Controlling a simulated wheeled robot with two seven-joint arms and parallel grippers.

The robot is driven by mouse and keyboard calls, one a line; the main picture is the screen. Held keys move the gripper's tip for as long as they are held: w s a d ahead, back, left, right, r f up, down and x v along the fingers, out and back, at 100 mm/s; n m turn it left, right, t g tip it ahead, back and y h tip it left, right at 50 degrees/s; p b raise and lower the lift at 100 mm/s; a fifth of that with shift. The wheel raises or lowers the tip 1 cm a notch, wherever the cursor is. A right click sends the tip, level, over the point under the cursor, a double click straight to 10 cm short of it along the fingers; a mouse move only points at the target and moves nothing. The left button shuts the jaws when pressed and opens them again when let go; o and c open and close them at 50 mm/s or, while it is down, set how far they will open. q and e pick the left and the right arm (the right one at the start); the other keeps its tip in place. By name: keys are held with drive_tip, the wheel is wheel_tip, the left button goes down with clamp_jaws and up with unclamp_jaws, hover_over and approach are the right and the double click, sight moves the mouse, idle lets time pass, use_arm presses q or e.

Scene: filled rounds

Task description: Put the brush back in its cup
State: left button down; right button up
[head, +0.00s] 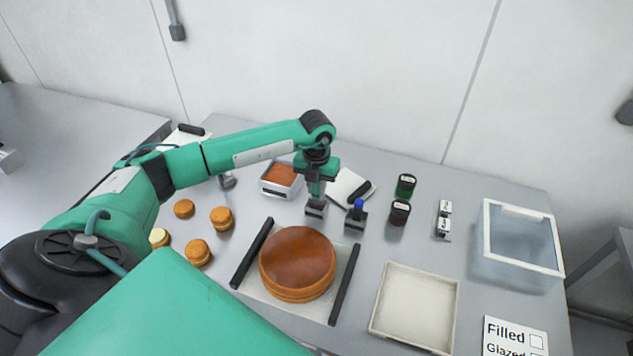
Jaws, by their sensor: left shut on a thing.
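My left gripper (316,181) points down near the middle of the table. It is shut on what looks like the brush (316,192), a narrow green upright piece. The brush's lower end reaches a small dark grey cup (316,209) right below the gripper. I cannot tell whether it is inside the cup or just above it. A second dark grey cup (355,220) stands to the right and has a blue-topped piece (358,204) in it. My right gripper is not in view.
A large glazed round cake (297,262) lies on a board between two dark bars. A container of orange-brown filling (281,175) is behind. Small filled rounds (221,217) lie left. Two dark jars (400,211), an empty tray (415,304) and a clear bin (522,240) stand right.

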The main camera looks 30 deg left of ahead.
use_arm(q)
drive_tip(key=shift+f, duration=0.5)
drive_tip(key=shift+f+b, duration=0.6)
drive_tip(key=c, duration=1.2)
unclamp_jaws()
drive_tip(key=shift+r, duration=0.1)
drive_tip(key=shift+r, duration=0.4)
wheel_tip(320, 180, up, 12)
drive_tip(key=b, duration=0.4)
drive_tip(key=shift+f, duration=0.25)
drive_tip(key=shift+r, duration=0.7)
